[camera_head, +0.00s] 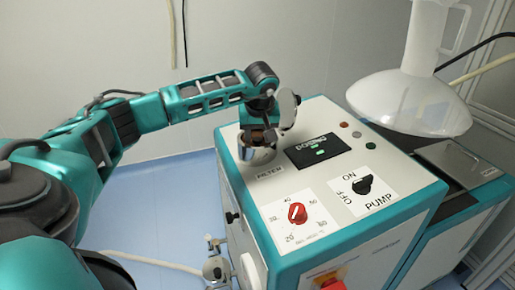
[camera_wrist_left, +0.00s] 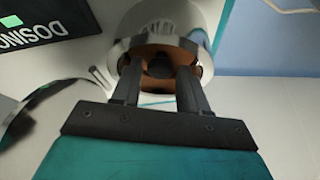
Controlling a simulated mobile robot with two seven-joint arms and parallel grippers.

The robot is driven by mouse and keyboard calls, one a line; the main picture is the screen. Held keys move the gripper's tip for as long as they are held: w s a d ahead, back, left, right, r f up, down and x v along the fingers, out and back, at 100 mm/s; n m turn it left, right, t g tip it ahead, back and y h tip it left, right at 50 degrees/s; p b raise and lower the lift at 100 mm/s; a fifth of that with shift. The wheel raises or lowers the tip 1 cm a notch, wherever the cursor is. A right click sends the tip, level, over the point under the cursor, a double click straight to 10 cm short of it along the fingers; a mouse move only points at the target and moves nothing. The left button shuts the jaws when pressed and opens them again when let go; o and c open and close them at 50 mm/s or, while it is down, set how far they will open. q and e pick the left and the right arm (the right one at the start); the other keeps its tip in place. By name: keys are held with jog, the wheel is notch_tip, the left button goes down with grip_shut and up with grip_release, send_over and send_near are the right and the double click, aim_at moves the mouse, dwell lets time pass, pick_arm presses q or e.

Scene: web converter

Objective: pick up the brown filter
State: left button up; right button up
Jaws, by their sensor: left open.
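The brown filter (camera_wrist_left: 180,54) sits inside a round metal cup (camera_head: 257,155) on the machine's back left corner. In the head view it is mostly hidden by my left gripper (camera_head: 258,136). In the left wrist view, the two dark fingers of my left gripper (camera_wrist_left: 159,78) are spread apart and point into the cup's mouth. Their tips overlap the filter's near part, one towards each side. I cannot tell whether they touch it. A round metal lid (camera_head: 288,107) stands raised beside the gripper. My right gripper is not in view.
The white and teal machine (camera_head: 325,180) has a red dial (camera_head: 297,213) and a black pump switch (camera_head: 364,185) on top. A large white funnel-shaped vessel (camera_head: 410,100) stands at the right. Blue floor (camera_head: 150,215) lies to the left.

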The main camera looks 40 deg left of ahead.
pick_arm(q)
jog(key=shift+a+f, duration=0.1)
jog(key=shift+f, duration=0.3)
jog(key=shift+c, duration=0.2)
jog(key=c, duration=0.8)
jog(key=shift+w+r, duration=0.1)
grip_shut()
jog(key=shift+r, duration=0.1)
